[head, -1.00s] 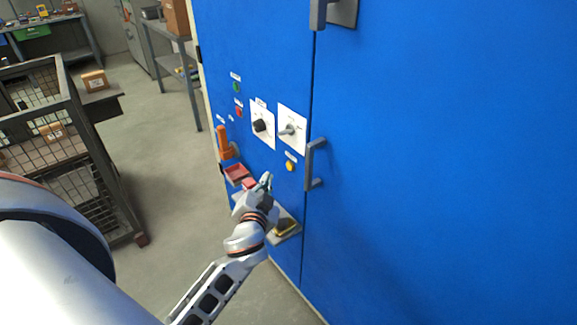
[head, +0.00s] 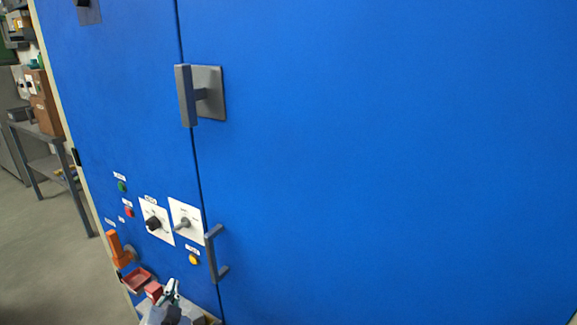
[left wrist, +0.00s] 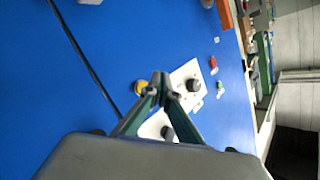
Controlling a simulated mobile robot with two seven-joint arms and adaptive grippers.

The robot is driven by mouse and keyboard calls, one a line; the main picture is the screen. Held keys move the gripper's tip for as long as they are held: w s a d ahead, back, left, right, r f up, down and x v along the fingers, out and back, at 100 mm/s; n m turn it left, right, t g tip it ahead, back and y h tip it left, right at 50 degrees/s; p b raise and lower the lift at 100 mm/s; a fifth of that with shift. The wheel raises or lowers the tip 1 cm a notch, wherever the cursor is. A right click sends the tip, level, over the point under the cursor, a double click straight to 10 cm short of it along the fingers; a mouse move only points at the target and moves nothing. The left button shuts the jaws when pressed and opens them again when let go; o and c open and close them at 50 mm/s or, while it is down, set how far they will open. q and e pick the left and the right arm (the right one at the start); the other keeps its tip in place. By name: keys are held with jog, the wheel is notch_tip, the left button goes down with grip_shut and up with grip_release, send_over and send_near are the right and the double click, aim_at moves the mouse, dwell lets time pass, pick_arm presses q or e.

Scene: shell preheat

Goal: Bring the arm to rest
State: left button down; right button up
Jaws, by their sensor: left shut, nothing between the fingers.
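My left gripper (head: 171,292) is at the bottom of the head view, in front of the lower part of the blue cabinet (head: 380,150). In the left wrist view its fingers (left wrist: 161,88) are shut with nothing between them. Beyond the fingertips in that view are a yellow button (left wrist: 141,87) and a white plate with a dark knob (left wrist: 193,85). I cannot tell the exact gap to the panel. My right gripper is in neither view.
The cabinet front carries a large latch handle (head: 187,95), a lower pull handle (head: 213,254), two knobs on white plates, and an orange handle (head: 118,248). A red tray (head: 137,279) sits near the gripper. Open floor (head: 60,270) and a shelf table (head: 45,135) lie left.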

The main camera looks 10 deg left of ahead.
pick_arm(q)
jog(key=s+d+f+g+h, duration=0.2)
jog(key=s+d+f+h, duration=0.2)
jog(key=s+d+f, duration=0.4)
jog(key=s+d+f+m+g+h, duration=0.1)
jog(key=s+d+f+h, duration=0.3)
jog(key=s+d+f, duration=0.4)
jog(key=s+f+g, duration=0.1)
jog(key=s+f, duration=0.2)
jog(key=s, duration=0.3)
jog(key=shift+d+f+h, duration=0.15)
jog(key=shift+f+h, duration=0.1)
jog(key=shift+h, duration=0.05)
